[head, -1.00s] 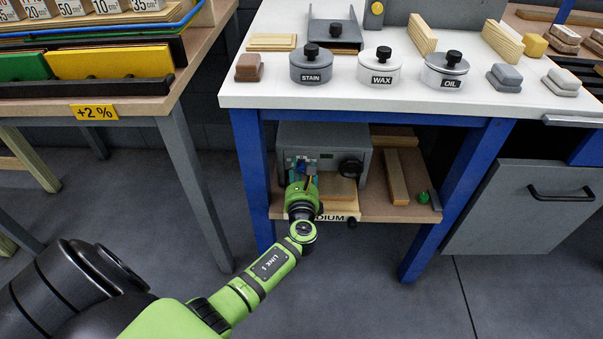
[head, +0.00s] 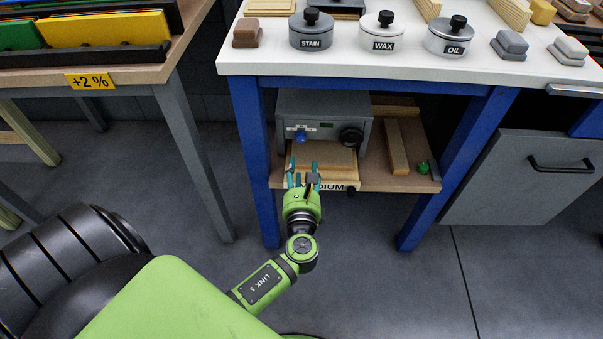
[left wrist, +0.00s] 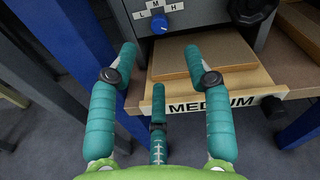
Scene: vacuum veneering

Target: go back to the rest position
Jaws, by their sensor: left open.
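My left gripper (head: 304,180) is open and empty in front of the lower shelf of the blue-legged bench. In the left wrist view its teal fingers (left wrist: 160,75) are spread apart, with a wooden board (left wrist: 205,60) beyond them. The grey box with a blue knob (head: 301,136) and a black knob (head: 351,137) stands on the shelf. In the left wrist view the blue knob (left wrist: 159,24) sits under the letters L, M, H and is clear of the fingers. My right gripper is not in view.
The white bench top (head: 350,66) holds stain, wax and oil tins. A table (head: 130,74) with coloured sheets stands at left. Open floor (head: 350,285) lies in front.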

